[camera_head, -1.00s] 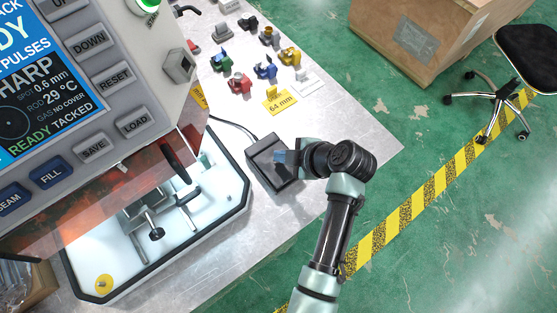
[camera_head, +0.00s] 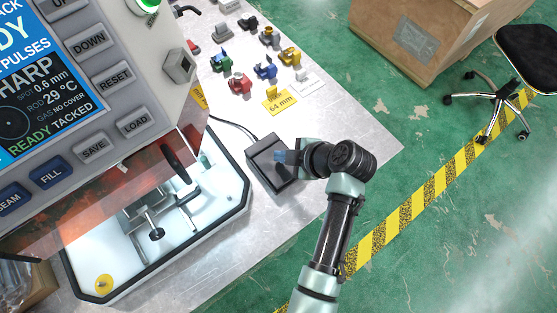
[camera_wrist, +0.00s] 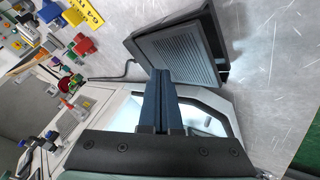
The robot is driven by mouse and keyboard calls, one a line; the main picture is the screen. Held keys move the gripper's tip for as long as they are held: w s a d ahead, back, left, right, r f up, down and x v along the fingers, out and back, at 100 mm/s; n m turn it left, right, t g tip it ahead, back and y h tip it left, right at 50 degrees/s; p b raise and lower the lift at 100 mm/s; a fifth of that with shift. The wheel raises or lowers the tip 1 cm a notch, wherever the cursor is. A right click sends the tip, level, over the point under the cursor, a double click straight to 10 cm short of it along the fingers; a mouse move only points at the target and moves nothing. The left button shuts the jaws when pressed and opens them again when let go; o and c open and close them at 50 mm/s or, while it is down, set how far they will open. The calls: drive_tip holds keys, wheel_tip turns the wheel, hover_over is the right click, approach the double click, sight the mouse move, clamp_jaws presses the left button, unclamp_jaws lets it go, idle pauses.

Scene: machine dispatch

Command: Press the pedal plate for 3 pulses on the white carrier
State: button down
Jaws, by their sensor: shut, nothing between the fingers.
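The pedal (camera_head: 270,162) is a dark box with a cable on the metal table, to the right of the machine. Its ribbed grey plate (camera_wrist: 172,56) shows in the wrist view, beyond my fingertips. My gripper (camera_head: 281,157) is shut and empty, its blue fingers over the pedal; they also show in the wrist view (camera_wrist: 160,75). I cannot tell whether the fingertips touch the plate. The white carrier (camera_head: 215,203) is the white tray with a black rim under the machine's orange shield; a metal clamp (camera_head: 150,215) stands in it.
The machine's panel (camera_head: 90,80) fills the upper left; its screen reads "READY TACKED". Several coloured clamps (camera_head: 265,70) and a yellow "64 mm" card (camera_head: 279,100) lie behind the pedal.

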drive_tip(key=shift+f, duration=0.1)
drive_tip(key=shift+f+b, duration=0.35)
drive_tip(key=shift+b, duration=0.1)
drive_tip(key=shift+s+f+b, duration=0.15)
drive_tip(key=shift+f+b, duration=0.5)
drive_tip(key=shift+f, duration=0.1)
idle(0.8)
drive_tip(key=shift+r, duration=0.1)
drive_tip(key=shift+r+p, duration=0.8)
drive_tip(key=shift+r, duration=0.2)
drive_tip(key=shift+w+a+r+p, duration=0.1)
drive_tip(key=shift+w+r+p, duration=0.1)
drive_tip(key=shift+r+p, duration=0.95)
drive_tip(key=shift+w+a+r+p, duration=0.15)
drive_tip(key=shift+r+p, duration=0.55)
drive_tip(key=shift+r, duration=0.75)
drive_tip(key=shift+d, duration=0.1)
drive_tip(key=shift+w, duration=0.1)
